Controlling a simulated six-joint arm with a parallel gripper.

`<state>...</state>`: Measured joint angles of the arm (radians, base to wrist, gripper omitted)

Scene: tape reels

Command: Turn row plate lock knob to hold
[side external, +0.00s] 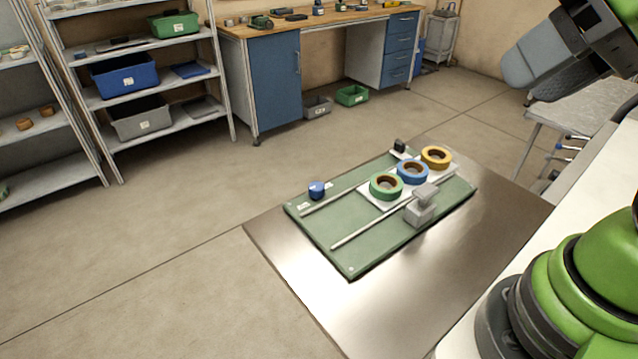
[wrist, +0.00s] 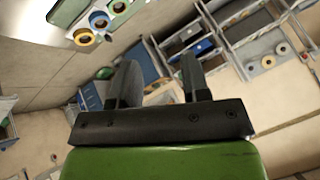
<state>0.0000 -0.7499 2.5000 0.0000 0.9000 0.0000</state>
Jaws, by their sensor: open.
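A green board (side external: 350,258) lies on the metal table. A blue knob (side external: 316,189) stands at its left edge beside a small white label, and a small black block or knob (side external: 400,146) stands at its back edge; I cannot tell which is the lock knob or read any marking. Green (side external: 386,186), blue (side external: 412,172) and yellow (side external: 436,157) tape reels sit in a row on a pale plate (side external: 368,193). My gripper (wrist: 160,78) is open and empty, raised well away from the board; its dark end shows at the upper right of the side view.
A grey block-shaped fixture (side external: 421,207) stands at the board's front edge, near two thin rails (side external: 375,220). The metal table (side external: 400,290) is bare in front of the board. Shelves (side external: 150,100) and a workbench (side external: 275,85) stand farther back.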

